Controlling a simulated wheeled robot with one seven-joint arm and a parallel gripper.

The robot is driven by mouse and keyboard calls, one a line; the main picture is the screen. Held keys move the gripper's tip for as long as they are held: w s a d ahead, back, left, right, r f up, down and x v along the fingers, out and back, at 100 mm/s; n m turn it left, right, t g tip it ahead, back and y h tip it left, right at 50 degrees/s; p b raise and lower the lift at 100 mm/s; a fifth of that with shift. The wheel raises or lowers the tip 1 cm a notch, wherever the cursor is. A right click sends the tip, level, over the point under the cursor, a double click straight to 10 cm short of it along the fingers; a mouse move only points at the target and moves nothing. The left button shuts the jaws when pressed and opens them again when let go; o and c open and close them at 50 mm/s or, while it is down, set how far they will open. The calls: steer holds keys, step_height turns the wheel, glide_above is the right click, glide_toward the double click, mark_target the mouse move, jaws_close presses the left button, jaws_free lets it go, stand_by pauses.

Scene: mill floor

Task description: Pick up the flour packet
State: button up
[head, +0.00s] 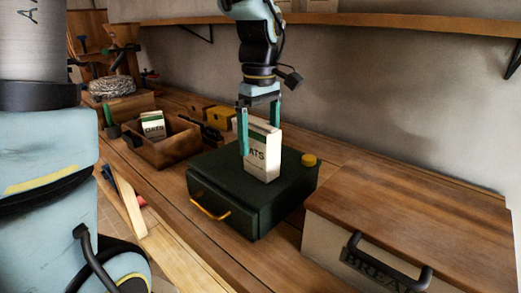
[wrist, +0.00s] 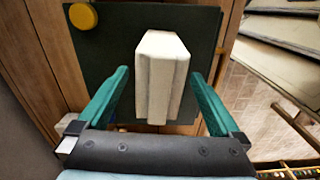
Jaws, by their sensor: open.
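A white packet (head: 262,163) with "OATS" lettering stands upright on a dark green box (head: 220,178). My gripper (head: 259,138) is above the box, pointing down, with one teal finger on each side of this packet's upper part. In the wrist view the open fingers (wrist: 160,73) flank the pale packet (wrist: 160,80), with a visible gap on each side. A second packet (head: 153,126), also marked "OATS", leans in a wooden crate (head: 165,151) to the left. I see no packet with a readable flour label.
A yellow knob (head: 310,159) sits on the green box's right corner. A bread bin (head: 400,215) with a wooden lid stands at right. A shelf (head: 380,23) runs along the wall above.

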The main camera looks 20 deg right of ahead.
mark_target(261, 158)
steer(key=shift+s+d+f+p, duration=0.1)
steer(key=shift+f+p, duration=0.3)
steer(key=shift+f, duration=1)
steer(key=shift+s+d+f+p, duration=0.1)
steer(key=shift+f+p, duration=0.25)
steer(key=shift+f, duration=1.05)
jaws_close()
